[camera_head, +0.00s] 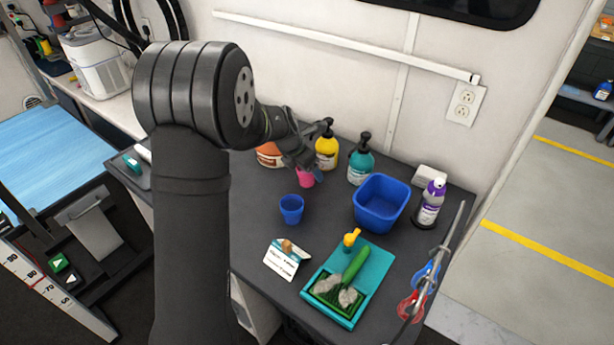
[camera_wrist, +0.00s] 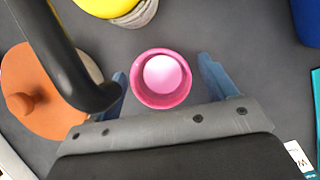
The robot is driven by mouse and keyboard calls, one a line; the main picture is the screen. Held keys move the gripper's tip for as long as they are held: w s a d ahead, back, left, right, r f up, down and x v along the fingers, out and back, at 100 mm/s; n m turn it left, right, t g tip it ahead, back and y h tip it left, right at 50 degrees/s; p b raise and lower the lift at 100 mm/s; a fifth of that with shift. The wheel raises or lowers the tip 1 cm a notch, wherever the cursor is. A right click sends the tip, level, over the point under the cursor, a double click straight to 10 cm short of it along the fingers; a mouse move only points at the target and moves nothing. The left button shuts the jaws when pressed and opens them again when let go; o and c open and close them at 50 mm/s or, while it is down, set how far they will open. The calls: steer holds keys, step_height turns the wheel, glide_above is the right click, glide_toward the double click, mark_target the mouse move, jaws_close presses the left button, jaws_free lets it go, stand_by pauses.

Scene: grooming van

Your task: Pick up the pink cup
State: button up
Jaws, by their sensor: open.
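The pink cup (camera_wrist: 139,92) stands upright on the dark table, seen from above in the wrist view, with a pale pink inside. In the head view the pink cup (camera_head: 306,178) is partly hidden behind my gripper (camera_head: 308,160). In the wrist view my gripper (camera_wrist: 163,80) is open, with one blue finger to the left of the cup and one to the right. The cup lies between the fingers in the picture. I cannot tell whether either finger touches it or how high the fingers are.
An orange lidded pot (camera_wrist: 38,90) is left of the cup. A yellow pump bottle (camera_head: 327,152) and teal pump bottle (camera_head: 360,165) stand behind. A blue cup (camera_head: 291,209), blue tub (camera_head: 365,222), card (camera_head: 287,258) and teal tray (camera_head: 378,270) occupy the table. Bare surface surrounds the blue cup.

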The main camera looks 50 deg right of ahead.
steer(key=shift+x, duration=1.15)
steer(key=c, duration=1.1)
steer(key=shift+r, duration=0.1)
